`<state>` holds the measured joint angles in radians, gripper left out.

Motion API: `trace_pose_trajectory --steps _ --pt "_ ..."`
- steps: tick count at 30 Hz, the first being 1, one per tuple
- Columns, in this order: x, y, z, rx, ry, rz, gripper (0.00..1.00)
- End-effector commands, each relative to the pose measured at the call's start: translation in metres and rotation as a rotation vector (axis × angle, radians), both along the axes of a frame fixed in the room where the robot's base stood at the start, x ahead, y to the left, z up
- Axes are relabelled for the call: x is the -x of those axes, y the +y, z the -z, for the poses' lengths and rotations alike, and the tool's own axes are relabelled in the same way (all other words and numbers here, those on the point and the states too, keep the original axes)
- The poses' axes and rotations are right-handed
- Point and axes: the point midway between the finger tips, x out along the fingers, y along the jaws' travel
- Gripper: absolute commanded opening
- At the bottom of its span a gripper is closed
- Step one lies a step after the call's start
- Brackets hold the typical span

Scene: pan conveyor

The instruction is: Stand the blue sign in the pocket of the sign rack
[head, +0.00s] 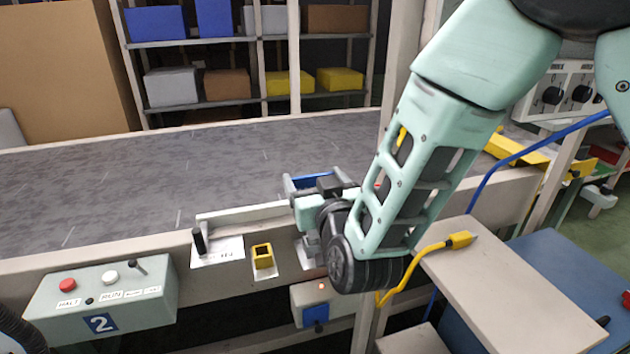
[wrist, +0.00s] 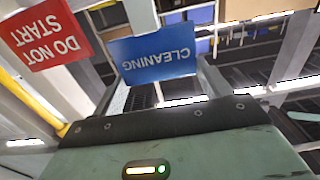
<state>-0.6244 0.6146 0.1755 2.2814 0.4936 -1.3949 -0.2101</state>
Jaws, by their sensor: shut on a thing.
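The blue sign (wrist: 155,55), lettered "CLEANING", shows upside down in the wrist view, in front of the gripper's palm. In the head view only a narrow blue strip of it (head: 312,181) shows at my gripper (head: 314,192), which is above the conveyor's near rail. My gripper is shut on the blue sign; its fingers partly hide the grip. A yellow pocket (head: 262,256) with a dark opening on top is fixed at the rail, left of and lower than my gripper. It looks like the rack's pocket; the sign is apart from it.
A red "DO NOT START" sign (wrist: 45,35) shows beside the blue one in the wrist view. A black lever (head: 199,240) and a control box (head: 102,295) are on the left. The grey conveyor belt (head: 120,185) is bare. A yellow-plugged cable (head: 459,240) lies on the right bench.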

Motion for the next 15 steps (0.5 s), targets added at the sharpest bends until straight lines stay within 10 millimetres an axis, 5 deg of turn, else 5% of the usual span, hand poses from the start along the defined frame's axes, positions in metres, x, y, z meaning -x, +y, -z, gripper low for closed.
trace_pose_trajectory --steps 15 --pt "0.0 0.0 0.013 0.0 0.0 0.0 0.4"
